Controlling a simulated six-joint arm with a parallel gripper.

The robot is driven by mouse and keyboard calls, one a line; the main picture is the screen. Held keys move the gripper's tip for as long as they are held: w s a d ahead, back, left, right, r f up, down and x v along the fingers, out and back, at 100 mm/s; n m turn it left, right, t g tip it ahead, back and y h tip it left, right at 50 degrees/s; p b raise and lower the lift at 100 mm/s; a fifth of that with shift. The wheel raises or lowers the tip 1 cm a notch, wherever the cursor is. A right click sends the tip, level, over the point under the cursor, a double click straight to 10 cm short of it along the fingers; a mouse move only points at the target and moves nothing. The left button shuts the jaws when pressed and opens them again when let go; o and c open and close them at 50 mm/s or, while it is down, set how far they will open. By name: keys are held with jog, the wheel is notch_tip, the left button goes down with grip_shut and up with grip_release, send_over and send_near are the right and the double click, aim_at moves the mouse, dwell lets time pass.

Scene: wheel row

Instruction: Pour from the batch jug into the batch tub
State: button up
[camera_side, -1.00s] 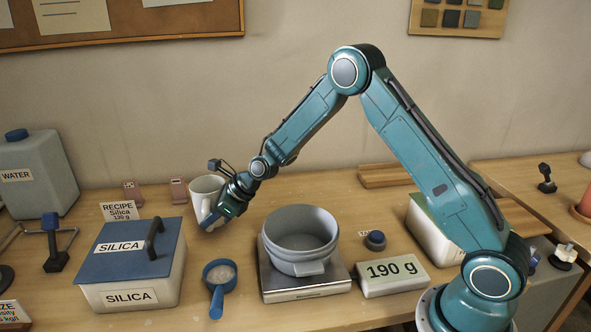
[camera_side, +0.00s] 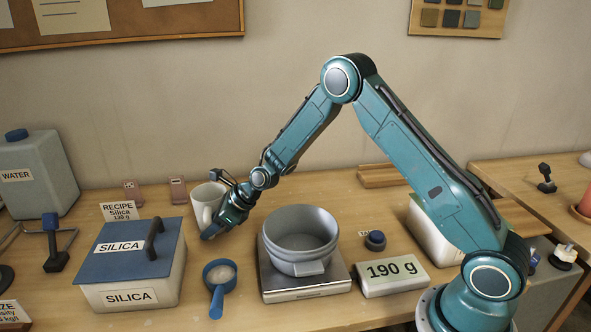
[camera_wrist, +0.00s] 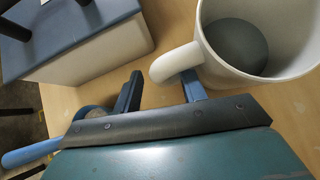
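The batch jug (camera_side: 204,202) is a white mug-like vessel standing upright on the table, left of the tub. The wrist view shows its handle (camera_wrist: 176,65) and grey material (camera_wrist: 236,46) inside. The batch tub (camera_side: 299,247) is a grey round vessel with a front tab, on the scale (camera_side: 305,289). My gripper (camera_side: 212,230) is low in front of the jug. In the wrist view, its fingers (camera_wrist: 160,90) are apart, with the handle's outer end at the gap near their tips. I see no grip on it.
The scale display (camera_side: 391,270) reads 190 g. A blue-lidded silica bin (camera_side: 130,262) and blue scoop (camera_side: 219,279) stand in front left. A recipe card (camera_side: 118,212) stands behind the bin. Clear table lies between jug and tub.

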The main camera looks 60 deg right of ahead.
jog(key=v, duration=1.4)
jog(key=shift+w+d+f, duration=0.1)
jog(key=shift+w+d, duration=0.05)
jog(key=shift+w, duration=0.05)
dwell(0.4)
jog(key=s+a+r+n+g+h, duration=0.1)
jog(key=s+a+r+n+h, duration=0.15)
jog(key=s+r+n, duration=1.15)
jog(key=s+d+n+h, duration=0.2)
jog(key=s+n, duration=1.3)
jog(key=s, duration=0.4)
jog(key=shift+s+d+r+g, duration=0.25)
jog(key=shift+d+g, duration=0.1)
jog(key=shift+g, duration=0.05)
